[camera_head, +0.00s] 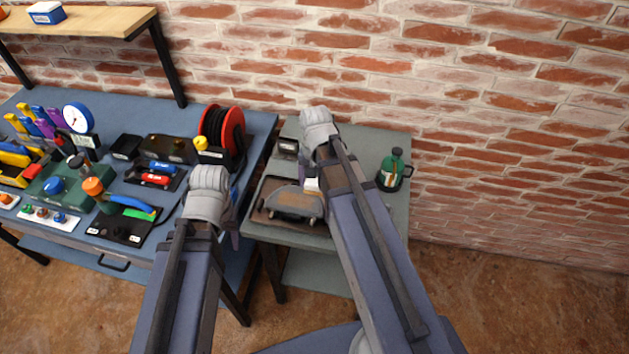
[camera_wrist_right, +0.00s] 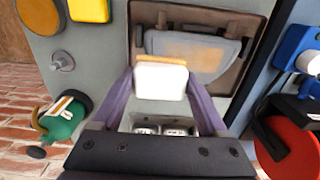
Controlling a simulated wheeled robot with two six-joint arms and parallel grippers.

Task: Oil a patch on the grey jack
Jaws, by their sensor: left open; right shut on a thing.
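The grey jack (camera_head: 290,203) lies in a shallow brown tray (camera_head: 260,214) on the small side table; a tan-brown patch shows on its face. It also shows in the right wrist view (camera_wrist_right: 228,52), with the patch (camera_wrist_right: 193,50) in plain sight. My right gripper (camera_head: 309,178) is over the tray's right part. In the right wrist view, its purple fingers (camera_wrist_right: 160,92) are shut on a white block with a tan edge (camera_wrist_right: 160,82). The block is close to the jack; I cannot tell if they touch. My left gripper (camera_head: 232,232) is open, mostly hidden by its arm, left of the side table.
A green can (camera_head: 391,171) stands at the side table's right. A yellow block (camera_wrist_right: 89,10) and a round grey disc (camera_wrist_right: 62,61) show in the right wrist view. The blue workbench (camera_head: 150,108) at left is crowded with tools and a red cable reel (camera_head: 233,128).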

